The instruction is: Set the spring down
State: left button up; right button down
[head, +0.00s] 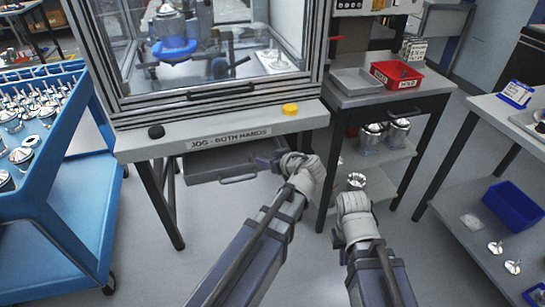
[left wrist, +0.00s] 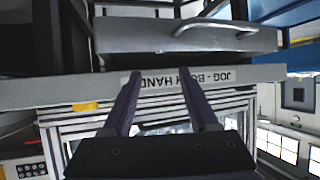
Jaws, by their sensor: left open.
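I cannot make out a spring in either view. My left gripper (head: 270,158) is at the front of the bench, just below the "JOG - BOTH HANDS" label (head: 228,139) and beside the drawer (head: 215,167). In the left wrist view my left gripper (left wrist: 160,80) has its two fingers apart, with nothing seen between them but the upside-down label behind. My right gripper (head: 355,190) is lower and to the right, with its fingers hidden. A shiny metal part (head: 356,180) shows at its tip; whether it is held or lies beyond, I cannot tell.
A glazed machine enclosure (head: 215,50) stands on the bench, with a yellow button (head: 290,109) and a black knob (head: 156,132). A side table holds a grey tray (head: 358,82) and a red bin (head: 396,75). A blue cart (head: 60,215) stands left; a blue bin (head: 512,205) sits right.

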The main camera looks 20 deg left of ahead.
pick_arm(q)
jog(key=s+d+f+m+g+h, duration=0.4)
jog(key=s+d+m, duration=0.3)
jog(key=s, duration=0.3)
jog(key=s+d+f+m+g+h, duration=0.3)
jog(key=s+d+f+m+h, duration=0.1)
jog(key=s+d+f+m, duration=0.3)
jog(key=s+d, duration=0.2)
jog(key=s, duration=0.2)
jog(key=shift+f+g, duration=0.2)
jog(key=shift+g, duration=0.2)
jog(key=shift+w+d, duration=0.15)
